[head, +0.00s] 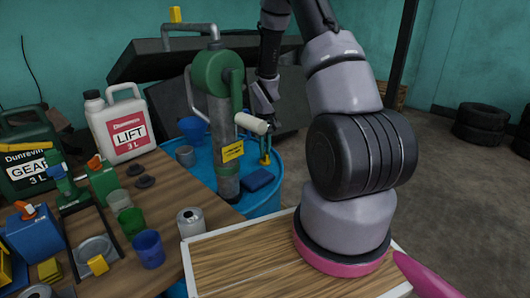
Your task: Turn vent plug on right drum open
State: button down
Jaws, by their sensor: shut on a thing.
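The blue drum (203,167) stands behind the wooden bench, with a green-and-grey hand pump (216,85) rising from its top. The vent plug (265,146), a small upright blue-green and brassy fitting, is near the drum's right side. My gripper (267,117) points down just above it and is shut on its top. The pump's pale crank handle (250,122) is in front and partly hides the jaws, so the exact contact and the plug's turn angle cannot be made out.
A yellow tag (233,151) hangs at the pump. A blue funnel (193,130) and a dark blue block (258,179) are on the drum. The bench (176,182) carries jugs, cups and a can (190,222). Dark forklift parts stand behind; tyres (480,124) lie at right.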

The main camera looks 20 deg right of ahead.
jog(key=shift+n, duration=2.2)
jog(key=c, duration=0.9)
grip_release()
notch_tip(320, 180, up, 11)
jog(key=shift+f, duration=0.1)
